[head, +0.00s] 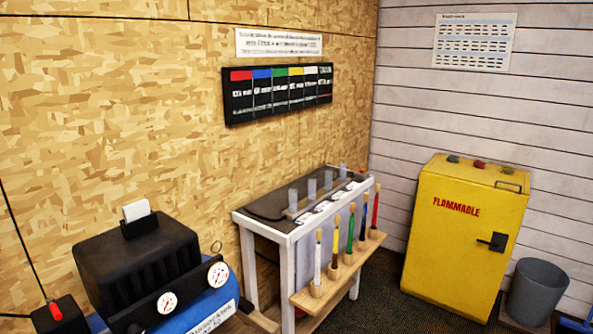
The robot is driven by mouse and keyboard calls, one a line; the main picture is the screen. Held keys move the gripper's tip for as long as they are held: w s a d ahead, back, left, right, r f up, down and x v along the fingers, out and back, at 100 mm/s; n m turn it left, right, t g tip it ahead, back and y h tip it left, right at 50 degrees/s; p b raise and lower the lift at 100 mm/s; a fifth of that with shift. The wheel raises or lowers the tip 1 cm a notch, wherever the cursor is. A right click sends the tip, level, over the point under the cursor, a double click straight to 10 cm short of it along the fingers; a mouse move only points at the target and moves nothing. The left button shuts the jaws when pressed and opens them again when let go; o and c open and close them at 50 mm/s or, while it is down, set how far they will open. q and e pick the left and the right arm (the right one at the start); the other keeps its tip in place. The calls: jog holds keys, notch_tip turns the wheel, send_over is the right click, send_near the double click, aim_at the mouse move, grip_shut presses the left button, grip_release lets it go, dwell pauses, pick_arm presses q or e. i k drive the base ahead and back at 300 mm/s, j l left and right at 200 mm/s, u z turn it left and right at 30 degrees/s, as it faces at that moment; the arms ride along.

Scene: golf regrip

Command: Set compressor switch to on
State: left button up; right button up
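The compressor (140,262) stands at the lower left, with a black ribbed top, a blue tank (215,312) and two round white gauges on its front panel. A black box with a red switch lever (55,311) is at the bottom left corner, beside the compressor. The lever looks tilted, but I cannot tell whether it is at on or off. The lower part of the box is cut off by the frame edge. Neither of my grippers is in view.
A white-framed bench (248,232) with a shelf of colored-handled brushes stands right of the compressor. A yellow flammable cabinet (465,250) and a grey bin (537,290) are at the right. Dark floor shows between bench and cabinet.

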aim_at(57, 313)
jog(key=u, duration=1.4)
